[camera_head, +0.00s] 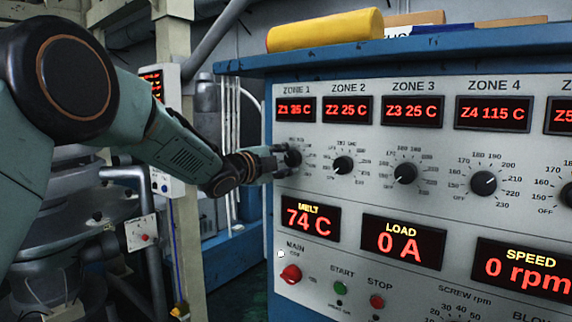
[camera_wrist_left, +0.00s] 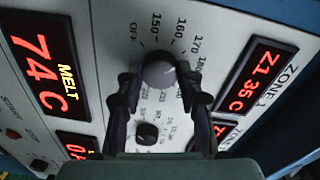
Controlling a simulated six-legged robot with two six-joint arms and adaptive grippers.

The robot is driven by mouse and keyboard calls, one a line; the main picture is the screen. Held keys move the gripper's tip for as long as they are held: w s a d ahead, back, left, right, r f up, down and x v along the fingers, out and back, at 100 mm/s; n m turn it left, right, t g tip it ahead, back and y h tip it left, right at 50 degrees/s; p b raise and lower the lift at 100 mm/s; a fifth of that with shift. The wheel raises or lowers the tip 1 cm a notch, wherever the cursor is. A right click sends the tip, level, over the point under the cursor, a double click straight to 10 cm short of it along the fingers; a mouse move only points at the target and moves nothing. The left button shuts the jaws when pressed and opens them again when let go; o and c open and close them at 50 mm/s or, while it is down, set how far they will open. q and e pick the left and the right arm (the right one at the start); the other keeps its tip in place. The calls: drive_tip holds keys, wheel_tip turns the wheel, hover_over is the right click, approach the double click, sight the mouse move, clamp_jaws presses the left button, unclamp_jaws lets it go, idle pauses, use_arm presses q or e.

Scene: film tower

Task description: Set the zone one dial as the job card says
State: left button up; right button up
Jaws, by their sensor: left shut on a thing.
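The zone one dial (camera_head: 293,158) is a dark round knob under the ZONE 1 display (camera_head: 296,110), which reads Z1 35 C. My left gripper (camera_head: 282,160) reaches it from the left and is shut on it. In the left wrist view the dial (camera_wrist_left: 159,70) sits between the two dark fingers (camera_wrist_left: 158,85). Its scale shows OFF, 150, 160 and 170 around it; the fingers hide part of the scale. I cannot make out where the dial's pointer stands. My right gripper is not in view. No readable job card shows.
Zone 2 (camera_head: 343,165), zone 3 (camera_head: 405,173) and zone 4 (camera_head: 483,183) dials stand to the right. Below are the MELT display (camera_head: 310,218), red MAIN knob (camera_head: 290,275), green START button (camera_head: 340,288) and red STOP button (camera_head: 377,301). A yellow roll (camera_head: 325,30) lies on top.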

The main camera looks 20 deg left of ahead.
use_arm(q)
drive_tip(key=o, duration=0.7)
drive_tip(key=shift+f, duration=0.1)
drive_tip(key=o, duration=0.5)
drive_tip(key=shift+s+d, duration=0.15)
drive_tip(key=shift+s, duration=0.05)
drive_tip(key=shift+w, duration=0.1)
drive_tip(key=v, duration=1.2)
drive_tip(key=shift+w, duration=0.1)
